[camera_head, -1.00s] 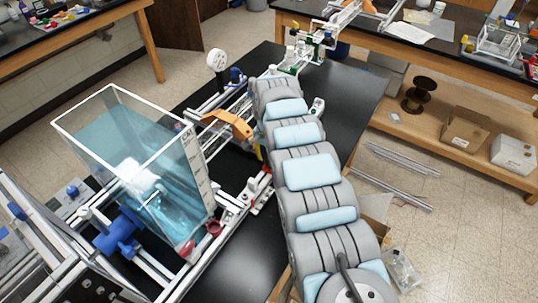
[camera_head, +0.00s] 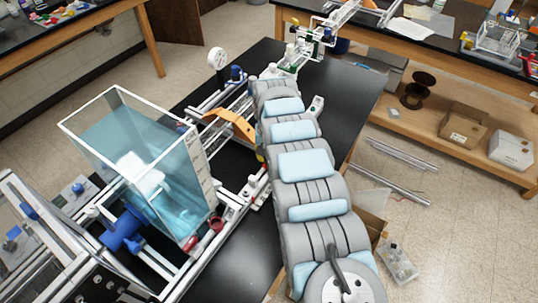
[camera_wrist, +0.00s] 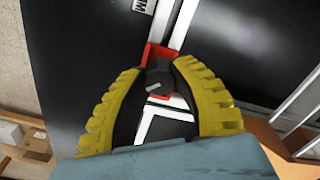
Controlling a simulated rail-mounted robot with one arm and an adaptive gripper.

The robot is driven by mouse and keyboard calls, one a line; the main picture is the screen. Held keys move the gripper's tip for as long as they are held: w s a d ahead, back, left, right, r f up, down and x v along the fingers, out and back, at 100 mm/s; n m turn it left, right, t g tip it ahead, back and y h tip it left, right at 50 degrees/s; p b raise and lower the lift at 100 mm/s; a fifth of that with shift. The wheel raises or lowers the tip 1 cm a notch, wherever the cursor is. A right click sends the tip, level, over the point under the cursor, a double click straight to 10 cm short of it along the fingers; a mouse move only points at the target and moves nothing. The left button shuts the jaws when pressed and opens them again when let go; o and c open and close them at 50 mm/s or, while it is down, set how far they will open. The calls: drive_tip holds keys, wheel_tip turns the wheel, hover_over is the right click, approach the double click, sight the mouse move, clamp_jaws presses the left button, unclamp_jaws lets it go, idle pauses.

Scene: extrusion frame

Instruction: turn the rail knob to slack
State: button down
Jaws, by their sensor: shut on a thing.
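In the wrist view, my gripper (camera_wrist: 160,85) has two curved yellow ribbed fingers, closed in around a dark knob (camera_wrist: 157,88) with a pale pointer mark on its face. The knob sits on a red bracket (camera_wrist: 153,54) at white rail bars (camera_wrist: 182,26). The fingertips meet the knob from both sides. Which setting the mark points to cannot be read. In the head view my grey and pale-blue arm reaches up along the right of the frame and hides the gripper and the knob.
A clear tank of blue water (camera_head: 150,165) stands on the extrusion frame left of my arm. An orange curved part (camera_head: 232,122) and a round white gauge (camera_head: 217,58) are close to the arm. The black bench top (camera_head: 345,95) is mostly bare to the right.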

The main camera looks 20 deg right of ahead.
idle(0.3)
drive_tip(key=c, duration=0.8)
unclamp_jaws()
drive_tip(key=shift+r, duration=0.1)
drive_tip(key=shift+r, duration=5.95)
